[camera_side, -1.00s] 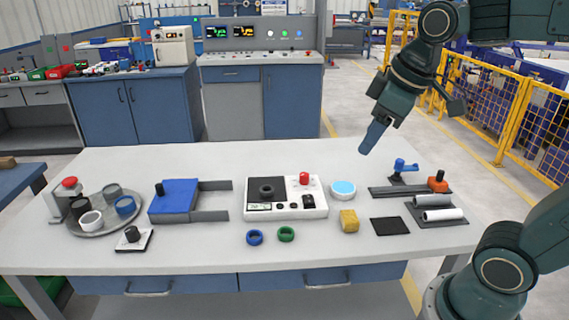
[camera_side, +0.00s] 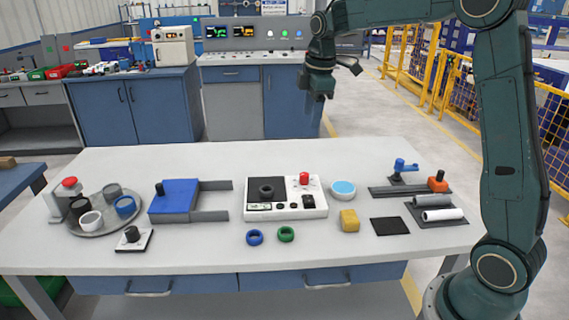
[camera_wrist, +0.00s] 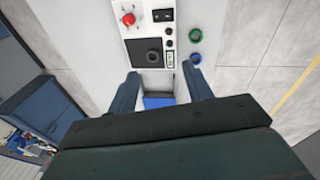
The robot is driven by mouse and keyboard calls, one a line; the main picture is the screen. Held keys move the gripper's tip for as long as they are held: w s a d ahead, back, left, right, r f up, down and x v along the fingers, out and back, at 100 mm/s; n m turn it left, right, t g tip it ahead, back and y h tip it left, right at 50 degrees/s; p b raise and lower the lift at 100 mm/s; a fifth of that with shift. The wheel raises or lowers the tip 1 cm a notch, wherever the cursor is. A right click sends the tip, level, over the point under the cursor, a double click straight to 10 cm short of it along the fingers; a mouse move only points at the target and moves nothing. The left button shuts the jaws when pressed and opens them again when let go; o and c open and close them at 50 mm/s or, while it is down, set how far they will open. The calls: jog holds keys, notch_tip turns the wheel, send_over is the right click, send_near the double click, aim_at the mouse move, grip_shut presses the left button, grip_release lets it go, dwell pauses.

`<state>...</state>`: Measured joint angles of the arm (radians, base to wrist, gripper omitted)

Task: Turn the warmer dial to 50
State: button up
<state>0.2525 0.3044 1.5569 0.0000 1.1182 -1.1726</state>
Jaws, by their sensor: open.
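A white device (camera_side: 290,211) with a dark square plate stands mid-table; it also shows at the top of the wrist view (camera_wrist: 133,45). A black ring (camera_side: 266,190) is on the plate. The device has a red knob (camera_side: 304,178), a black switch (camera_side: 308,201), small dark round controls (camera_wrist: 168,32) and a small display (camera_side: 260,207). A black knob on a white plate (camera_side: 132,235) sits at the front left. I cannot tell which control is the warmer dial, nor any dial reading. My gripper (camera_side: 318,98) is open and empty, high above the table's back edge.
Left of the device are a blue box (camera_side: 179,197) and a round tray (camera_side: 103,228) with cups. In front lie a blue ring (camera_side: 255,237) and a green ring (camera_side: 286,234). To the right are a yellow block (camera_side: 349,220) and pipes (camera_side: 441,214). Space above the device looks clear.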

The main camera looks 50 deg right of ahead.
jog(key=w+d+f+n+g, duration=0.1)
jog(key=w+d+f+n, duration=0.1)
jog(key=w+d+f, duration=0.35)
jog(key=n, duration=0.3)
send_over(304, 174)
notch_tip(304, 174, down, 8)
jog(key=shift+g, duration=0.4)
notch_tip(304, 174, down, 14)
jog(key=shift+r, duration=0.2)
jog(key=c, duration=1)
